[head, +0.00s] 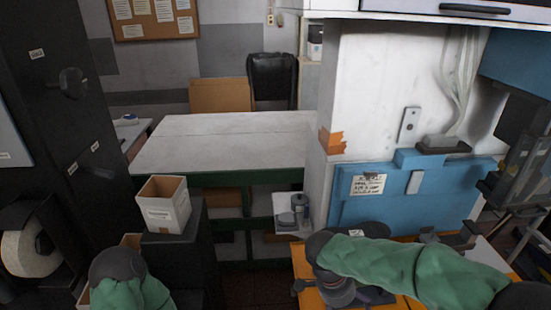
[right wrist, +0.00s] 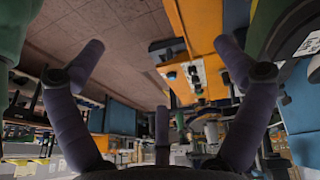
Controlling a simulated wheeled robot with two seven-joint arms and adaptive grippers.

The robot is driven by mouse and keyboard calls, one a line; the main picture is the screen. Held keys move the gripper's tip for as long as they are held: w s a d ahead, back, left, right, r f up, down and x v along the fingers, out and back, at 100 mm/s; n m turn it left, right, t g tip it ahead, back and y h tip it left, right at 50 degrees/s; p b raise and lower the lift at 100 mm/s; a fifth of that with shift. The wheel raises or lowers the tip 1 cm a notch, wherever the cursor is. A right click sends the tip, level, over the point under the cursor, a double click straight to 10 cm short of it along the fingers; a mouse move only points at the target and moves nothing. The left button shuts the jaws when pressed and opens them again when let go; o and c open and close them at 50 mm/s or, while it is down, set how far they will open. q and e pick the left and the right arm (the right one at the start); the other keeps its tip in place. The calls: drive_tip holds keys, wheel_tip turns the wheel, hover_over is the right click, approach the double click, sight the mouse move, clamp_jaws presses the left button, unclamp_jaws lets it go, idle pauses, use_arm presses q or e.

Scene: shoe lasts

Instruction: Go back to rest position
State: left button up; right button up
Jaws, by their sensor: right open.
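My right arm, in a green sleeve, reaches in from the lower right of the head view and bends down at a dark joint over an orange surface (head: 306,270). In the right wrist view my right gripper (right wrist: 160,48) has its fingers spread wide, with nothing between them. My left arm shows only as a dark joint and green sleeve at the bottom left of the head view; the left gripper is out of the picture. I cannot make out any shoe last.
A white open box (head: 166,212) stands on a dark cabinet (head: 180,255) at left. A long white-topped table (head: 225,143) is behind. A blue panel (head: 440,195) and white column (head: 375,90) rise behind my right arm. A dark cabinet (head: 60,110) stands at far left.

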drive_tip(key=s+a+f+n+y, duration=0.2)
drive_tip(key=s+f+n, duration=0.2)
drive_tip(key=f, duration=0.7)
drive_tip(key=s+a+f+n+y+b, duration=0.1)
drive_tip(key=s+a+f+n+y, duration=0.2)
drive_tip(key=f, duration=0.8)
drive_tip(key=s+a+f+n+t+y+b, duration=0.1)
drive_tip(key=s+f+n, duration=0.3)
drive_tip(key=f, duration=0.8)
drive_tip(key=shift+s+a+n+y, duration=0.4)
drive_tip(key=shift+a+n+y, duration=0.3)
drive_tip(key=shift+n+y, duration=0.15)
